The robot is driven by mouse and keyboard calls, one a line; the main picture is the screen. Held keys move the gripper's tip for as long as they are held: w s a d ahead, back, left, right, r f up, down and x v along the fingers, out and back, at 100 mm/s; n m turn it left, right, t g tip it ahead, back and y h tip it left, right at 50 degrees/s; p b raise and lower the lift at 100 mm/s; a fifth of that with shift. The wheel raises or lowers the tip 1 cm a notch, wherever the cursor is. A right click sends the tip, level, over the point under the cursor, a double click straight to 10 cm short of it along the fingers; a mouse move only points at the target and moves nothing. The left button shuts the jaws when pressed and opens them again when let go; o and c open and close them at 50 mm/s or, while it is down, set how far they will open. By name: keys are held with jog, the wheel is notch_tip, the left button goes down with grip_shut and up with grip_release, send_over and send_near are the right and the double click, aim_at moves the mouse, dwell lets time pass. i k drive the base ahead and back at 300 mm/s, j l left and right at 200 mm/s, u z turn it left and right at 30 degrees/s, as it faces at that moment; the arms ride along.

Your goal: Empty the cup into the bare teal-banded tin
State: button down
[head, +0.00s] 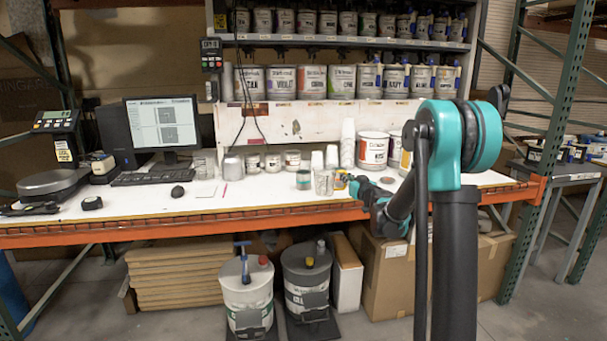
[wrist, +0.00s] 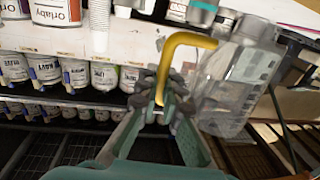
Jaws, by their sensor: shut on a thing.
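The cup (head: 324,183) is a clear measuring cup with a yellow handle, just right of a small teal-banded tin (head: 303,180) in the head view. My gripper (head: 349,184) is shut on the cup's yellow handle. In the wrist view my gripper (wrist: 163,98) has the yellow handle between its fingers, and the clear cup (wrist: 238,85) shows to the right. The cup looks about upright in the head view. I cannot tell what is in it. A teal-banded tin (wrist: 203,8) shows partly at the wrist view's top edge.
The white worktop (head: 250,203) holds several small tins (head: 272,162), white paper cups (head: 347,143), a large labelled can (head: 372,149), a keyboard (head: 150,177) and a mouse (head: 177,191). Shelves of labelled cans (head: 312,82) stand behind. The worktop in front of the tin is clear.

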aim_at(302, 176)
jog(key=i, duration=1)
